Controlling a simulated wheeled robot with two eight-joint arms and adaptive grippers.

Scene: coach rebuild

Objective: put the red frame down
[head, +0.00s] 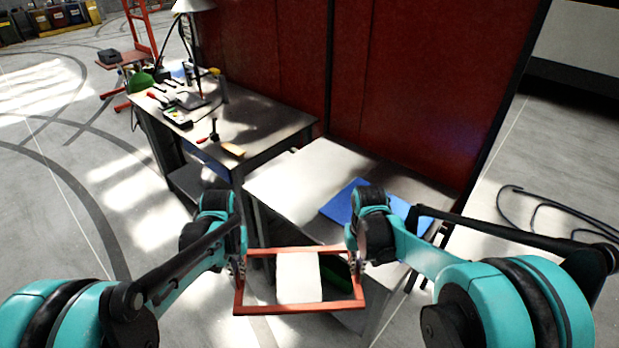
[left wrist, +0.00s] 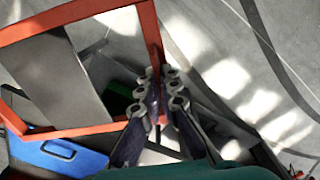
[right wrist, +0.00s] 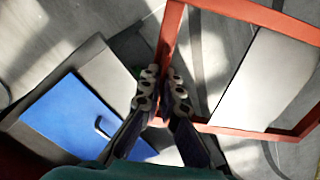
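The red frame (head: 300,309) is a rectangular bar frame with a pale panel (head: 298,277) across its middle. It is held up in front of the two tables, between my arms. My left gripper (head: 240,266) is shut on its left side bar, and my right gripper (head: 353,262) is shut on its right side bar. In the left wrist view, the fingers (left wrist: 160,95) pinch the frame's bar (left wrist: 148,30). In the right wrist view, the fingers (right wrist: 163,92) pinch the bar (right wrist: 171,30) near a corner.
A bare-topped table (head: 285,180) stands beyond the frame, with a blue flat case (head: 345,203) with a dark handle on its right part. A workbench (head: 265,120) with tools and a lamp stands at the back left. A dark red partition (head: 430,80) stands behind. A black cable (head: 540,210) lies at right.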

